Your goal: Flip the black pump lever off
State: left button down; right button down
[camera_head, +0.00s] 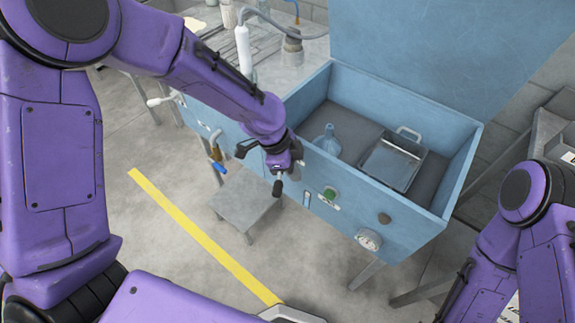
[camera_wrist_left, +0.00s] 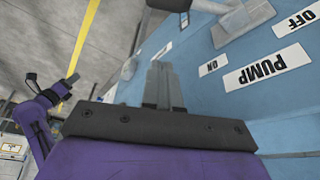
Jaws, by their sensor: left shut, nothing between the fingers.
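A dark lever handle (camera_head: 277,188), which looks like the pump lever, hangs at the front wall of the blue tank. My left gripper (camera_head: 289,168) is right beside its upper part; I cannot tell whether they touch. In the left wrist view, my left gripper's fingers (camera_wrist_left: 160,85) are shut and empty in front of the blue panel. A grey lever mount (camera_wrist_left: 238,18) sits on the panel near the upside-down PUMP label (camera_wrist_left: 257,69), between the OFF label (camera_wrist_left: 299,18) and the ON label (camera_wrist_left: 208,67). Most of the lever is out of that view.
The blue tank (camera_head: 440,221) holds a metal tray (camera_head: 392,164) and a blue jug (camera_head: 327,140). A green button (camera_head: 329,193) and a gauge (camera_head: 368,239) are on its front. A blue-handled valve (camera_head: 218,168) is to the left. A low grey stool (camera_head: 245,205) stands below.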

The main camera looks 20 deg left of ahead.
aim_at(279, 181)
pick_arm(q)
jog(key=f, duration=0.1)
jog(key=a+f+p, duration=0.1)
jog(key=f, duration=0.1)
jog(key=a+f, duration=0.1)
jog(key=f, duration=0.1)
jog(key=shift+s+a+f+p, duration=0.1)
jog(key=shift+s+f+p, duration=0.1)
jog(key=shift+s+p, duration=0.2)
